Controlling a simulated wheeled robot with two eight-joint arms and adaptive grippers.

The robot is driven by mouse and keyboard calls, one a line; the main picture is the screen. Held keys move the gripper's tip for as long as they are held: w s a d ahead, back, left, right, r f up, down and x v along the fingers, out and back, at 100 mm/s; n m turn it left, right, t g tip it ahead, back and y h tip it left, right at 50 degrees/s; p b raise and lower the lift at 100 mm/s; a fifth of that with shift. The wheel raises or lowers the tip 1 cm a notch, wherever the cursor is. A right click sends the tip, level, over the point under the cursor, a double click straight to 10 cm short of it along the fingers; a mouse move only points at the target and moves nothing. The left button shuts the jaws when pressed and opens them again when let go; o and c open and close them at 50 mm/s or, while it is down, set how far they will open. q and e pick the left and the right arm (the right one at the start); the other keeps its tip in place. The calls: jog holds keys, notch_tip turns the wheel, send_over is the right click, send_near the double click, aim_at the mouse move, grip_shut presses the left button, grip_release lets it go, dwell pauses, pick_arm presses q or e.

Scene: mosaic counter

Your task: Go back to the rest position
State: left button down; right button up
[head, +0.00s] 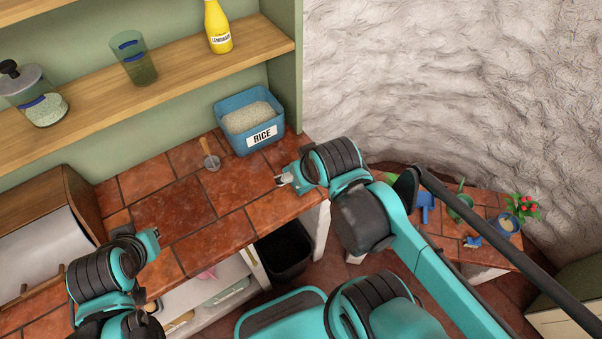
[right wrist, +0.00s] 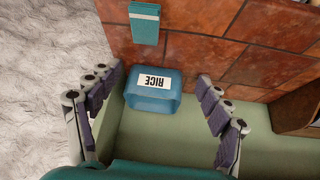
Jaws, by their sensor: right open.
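My right gripper (head: 284,179) is over the right end of the tiled counter (head: 255,212), in front of the blue rice bin (head: 233,101). In the right wrist view my right gripper (right wrist: 157,82) has its fingers spread wide with nothing between them. The rice bin (right wrist: 153,104) appears upside down beyond the fingers, apart from them. My left gripper (head: 152,238) is at the counter's front edge on the left. Its fingers are too small and hidden to tell open from shut, and I see nothing held in it.
A small scoop-like tool (head: 209,154) stands on the counter left of the bin. A brown wooden box (head: 52,212) is at the left. The shelf (head: 185,65) above holds a lemonade bottle (head: 217,28), a green glass (head: 134,58) and a jar (head: 40,100). A low bench (head: 445,232) is right.

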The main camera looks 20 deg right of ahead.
jog(key=shift+s+a+t, duration=0.2)
jog(key=shift+s+t, duration=0.2)
jog(key=shift+s, duration=0.15)
jog(key=shift+f, duration=0.1)
notch_tip(320, 180, down, 8)
jog(key=b, duration=0.8)
jog(key=shift+f, duration=0.1)
